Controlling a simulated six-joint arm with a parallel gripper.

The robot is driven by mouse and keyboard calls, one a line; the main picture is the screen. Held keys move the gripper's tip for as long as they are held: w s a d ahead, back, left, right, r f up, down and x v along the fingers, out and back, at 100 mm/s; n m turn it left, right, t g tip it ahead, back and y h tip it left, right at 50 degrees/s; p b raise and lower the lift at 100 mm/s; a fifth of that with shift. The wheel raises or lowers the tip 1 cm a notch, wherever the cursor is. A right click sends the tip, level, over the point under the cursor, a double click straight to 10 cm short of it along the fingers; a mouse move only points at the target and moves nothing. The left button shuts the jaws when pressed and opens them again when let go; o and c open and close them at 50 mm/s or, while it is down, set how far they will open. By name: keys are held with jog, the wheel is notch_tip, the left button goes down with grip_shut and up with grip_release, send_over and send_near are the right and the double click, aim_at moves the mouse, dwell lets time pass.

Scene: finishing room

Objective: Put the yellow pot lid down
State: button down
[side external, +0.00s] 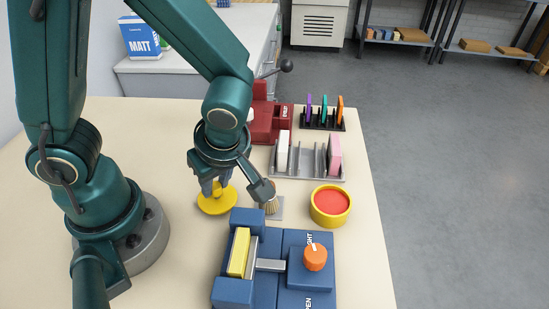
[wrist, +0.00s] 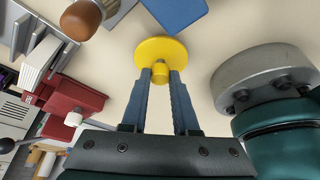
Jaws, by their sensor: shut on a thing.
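The yellow pot lid (side external: 214,204) is a flat round disc with a small knob on top. My gripper (side external: 217,188) points down and is shut on the lid's knob. In the wrist view the lid (wrist: 163,48) lies beyond the fingertips, and my gripper's fingers (wrist: 160,76) close on its knob. A round yellow pot (side external: 330,207) with a red top surface stands to the right, apart from the lid.
A blue vise (side external: 300,292) with an orange knob (side external: 316,257) holds a yellow block at the front. A grey rack (side external: 300,172), red device (side external: 265,120) and black rack (side external: 320,125) stand behind.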

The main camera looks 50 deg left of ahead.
jog(key=shift+f, duration=0.25)
jog(key=shift+f, duration=0.1)
jog(key=c, duration=0.7)
grip_release()
jog(key=v, duration=1.2)
notch_tip(320, 180, up, 2)
jog(key=m+t+h, duration=0.5)
jog(key=m+t, duration=0.1)
jog(key=m, duration=1.2)
send_over(221, 208)
jog(key=a, duration=0.2)
jog(key=shift+d, duration=0.1)
